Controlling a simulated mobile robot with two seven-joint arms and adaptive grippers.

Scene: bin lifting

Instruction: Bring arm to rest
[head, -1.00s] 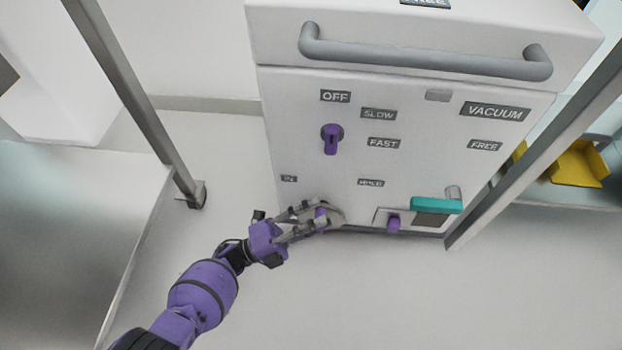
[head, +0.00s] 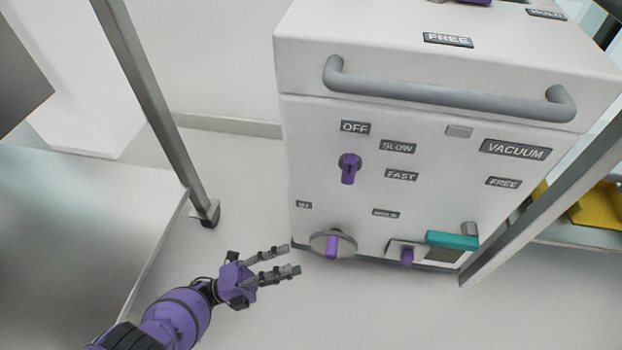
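My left gripper (head: 290,259) is open and empty, with its two fingers spread and pointing right. It hangs over the floor, to the left of and a little below the round grey dial with a purple grip (head: 332,246) on the white machine (head: 330,190). A gap shows between the fingertips and the dial. My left arm (head: 178,316) comes in from the bottom left. My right gripper is not in view.
The machine has a grey bar handle (head: 450,95), a purple knob (head: 348,168) and a teal lever (head: 452,240). Metal posts stand at left (head: 158,115) and right (head: 545,205). A metal table (head: 80,235) is at left. The floor below the machine is clear.

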